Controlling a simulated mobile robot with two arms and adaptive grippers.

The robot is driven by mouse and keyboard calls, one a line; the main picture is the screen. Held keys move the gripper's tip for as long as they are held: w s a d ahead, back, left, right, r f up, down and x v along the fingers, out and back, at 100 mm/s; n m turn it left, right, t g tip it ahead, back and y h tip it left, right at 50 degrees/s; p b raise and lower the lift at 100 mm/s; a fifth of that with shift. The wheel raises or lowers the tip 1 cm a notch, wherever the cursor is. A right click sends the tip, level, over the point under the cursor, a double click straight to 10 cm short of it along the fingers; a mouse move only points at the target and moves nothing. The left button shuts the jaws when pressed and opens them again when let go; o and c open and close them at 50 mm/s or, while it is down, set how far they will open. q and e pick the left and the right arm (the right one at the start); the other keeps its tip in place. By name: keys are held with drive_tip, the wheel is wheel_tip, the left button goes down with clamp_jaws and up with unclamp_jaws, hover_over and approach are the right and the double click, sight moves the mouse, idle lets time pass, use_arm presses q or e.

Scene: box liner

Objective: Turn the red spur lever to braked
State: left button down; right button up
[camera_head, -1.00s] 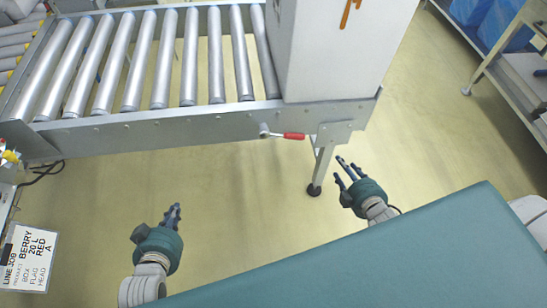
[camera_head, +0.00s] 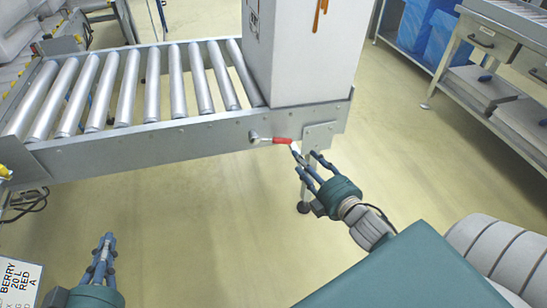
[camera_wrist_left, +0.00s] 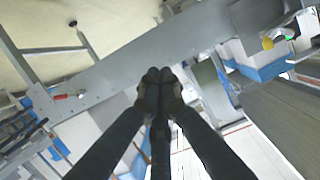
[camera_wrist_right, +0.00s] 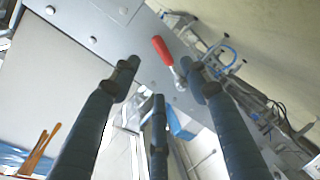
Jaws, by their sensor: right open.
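The red spur lever (camera_head: 282,141) lies about level on the side rail of the roller conveyor, its metal pivot at its left end. In the right wrist view the red lever (camera_wrist_right: 162,49) shows between the spread fingertips. My right gripper (camera_head: 307,160) is open, its fingertips just right of and below the lever's red end; I cannot tell whether they touch it. My left gripper (camera_head: 106,240) is low at the left, away from the lever, its fingers together and empty. In the left wrist view its fingertips (camera_wrist_left: 160,75) meet, and the lever (camera_wrist_left: 62,97) is far off.
The roller conveyor (camera_head: 150,150) spans the left and middle. A tall carton (camera_head: 300,60) stands on its right end, above the lever. A shelf unit (camera_head: 500,85) stands at the right. Open floor lies between.

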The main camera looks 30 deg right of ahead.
sight(284, 141)
drive_tip(key=w, duration=0.2)
drive_tip(key=w+b, duration=0.1)
drive_tip(key=w, duration=0.1)
drive_tip(key=w+f, duration=0.1)
drive_tip(key=w, duration=0.2)
drive_tip(key=shift+d+b, duration=0.1)
drive_tip(key=shift+b, duration=0.25)
drive_tip(key=w, duration=0.3)
drive_tip(key=w+b, duration=0.1)
drive_tip(key=shift+w+d+f, duration=0.15)
drive_tip(key=shift+w+f, duration=0.15)
drive_tip(key=shift+f, duration=0.05)
use_arm(q)
wheel_tip(284, 141, up, 16)
drive_tip(key=d+t+h, duration=0.2)
drive_tip(key=t, duration=0.6)
drive_tip(key=shift+s+r, duration=0.2)
drive_tip(key=shift+r, duration=0.05)
use_arm(e)
drive_tip(key=shift+c, duration=0.3)
clamp_jaws()
